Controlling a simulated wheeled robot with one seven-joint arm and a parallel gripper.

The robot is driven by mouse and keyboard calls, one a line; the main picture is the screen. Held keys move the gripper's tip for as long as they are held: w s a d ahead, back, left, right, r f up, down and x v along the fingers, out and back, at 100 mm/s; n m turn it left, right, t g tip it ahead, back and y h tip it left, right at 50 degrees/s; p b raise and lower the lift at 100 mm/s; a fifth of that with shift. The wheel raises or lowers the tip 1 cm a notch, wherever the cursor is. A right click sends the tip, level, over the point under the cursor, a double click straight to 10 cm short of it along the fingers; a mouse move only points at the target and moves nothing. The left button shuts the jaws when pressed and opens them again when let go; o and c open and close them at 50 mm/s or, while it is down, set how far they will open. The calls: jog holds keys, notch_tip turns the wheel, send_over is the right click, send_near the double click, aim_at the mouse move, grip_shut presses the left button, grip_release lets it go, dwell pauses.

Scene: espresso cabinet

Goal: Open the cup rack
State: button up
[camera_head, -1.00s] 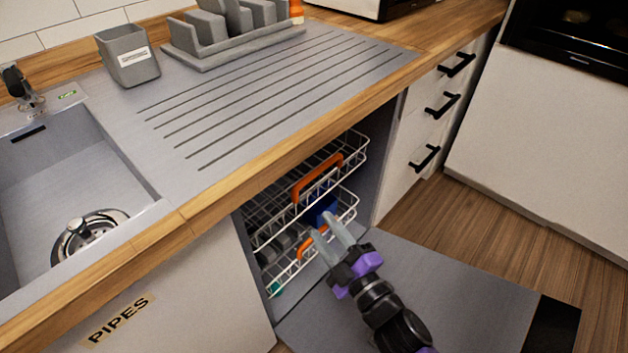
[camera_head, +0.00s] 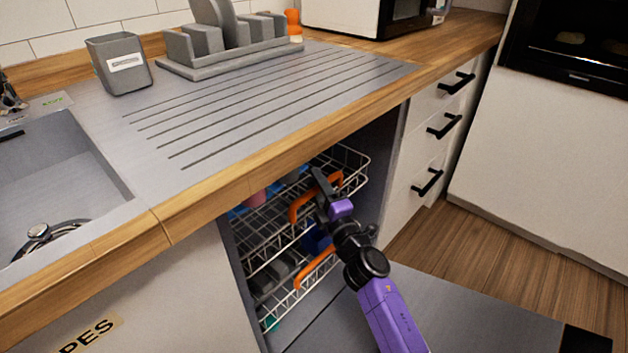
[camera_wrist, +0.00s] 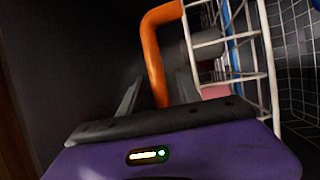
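The upper wire rack (camera_head: 352,160) stands in the open dishwasher under the counter, with an orange handle (camera_head: 296,207) on its front. Cups, one pink (camera_head: 256,198), show inside it. My gripper (camera_head: 322,182) is at the front of this rack, by the handle. In the wrist view my gripper (camera_wrist: 158,95) has its two fingers apart, with the orange handle (camera_wrist: 152,50) showing between them. A gap shows between the left finger and the handle; contact on the right is unclear. The white rack wires (camera_wrist: 262,55) lie right of the handle.
The lower rack (camera_head: 290,298) has its own orange handle (camera_head: 314,270) and holds dark items. The dishwasher door (camera_head: 480,310) lies open below my arm. The wooden counter edge (camera_head: 250,182) overhangs the racks. Drawers (camera_head: 420,150) stand to the right.

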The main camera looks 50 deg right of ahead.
jog(key=shift+x, duration=0.8)
jog(key=shift+c, duration=0.4)
grip_shut()
dwell(0.6)
